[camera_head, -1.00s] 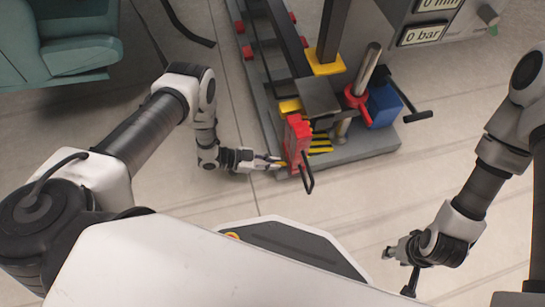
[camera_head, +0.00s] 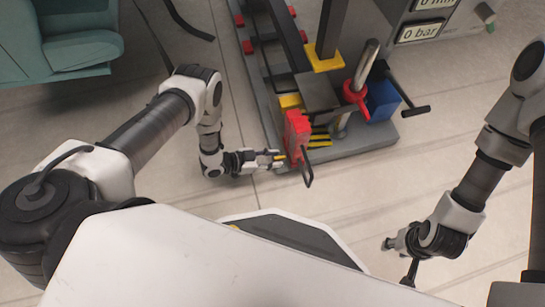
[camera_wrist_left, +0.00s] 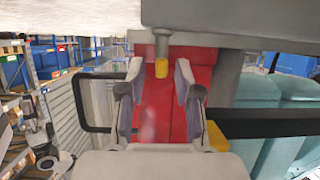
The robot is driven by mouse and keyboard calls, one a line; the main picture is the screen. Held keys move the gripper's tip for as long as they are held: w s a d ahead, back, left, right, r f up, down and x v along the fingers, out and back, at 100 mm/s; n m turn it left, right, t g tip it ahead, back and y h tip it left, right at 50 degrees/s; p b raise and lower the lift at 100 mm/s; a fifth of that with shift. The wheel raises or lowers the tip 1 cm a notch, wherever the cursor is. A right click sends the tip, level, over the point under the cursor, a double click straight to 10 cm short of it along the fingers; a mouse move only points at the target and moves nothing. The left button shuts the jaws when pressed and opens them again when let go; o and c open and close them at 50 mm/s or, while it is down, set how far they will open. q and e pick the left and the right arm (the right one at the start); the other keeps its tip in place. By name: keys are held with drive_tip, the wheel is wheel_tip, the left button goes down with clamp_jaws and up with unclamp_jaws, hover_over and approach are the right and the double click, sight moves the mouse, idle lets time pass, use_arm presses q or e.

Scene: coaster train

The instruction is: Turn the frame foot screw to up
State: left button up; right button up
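A short grey screw with a yellow tip (camera_wrist_left: 161,66) points down from a grey plate in the left wrist view. It may be the frame foot screw. The two fingers of my left gripper (camera_wrist_left: 158,85) are apart, one on each side of it, and I see no contact. In the head view my left gripper (camera_head: 280,158) is beside the red block (camera_head: 296,132) at the near corner of the grey frame base (camera_head: 365,146). The screw cannot be made out clearly there. My right gripper (camera_head: 390,243) is over bare floor, too small to read.
The red block carries a black loop handle (camera_head: 307,172). A red clamp on a post (camera_head: 355,93), a blue box (camera_head: 382,103) and a black lever (camera_head: 415,112) stand on the frame. A teal chair (camera_head: 78,48) is upper left. Floor around the base is clear.

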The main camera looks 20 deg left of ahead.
use_arm(q)
drive_tip(key=v, duration=1.2)
idle(0.3)
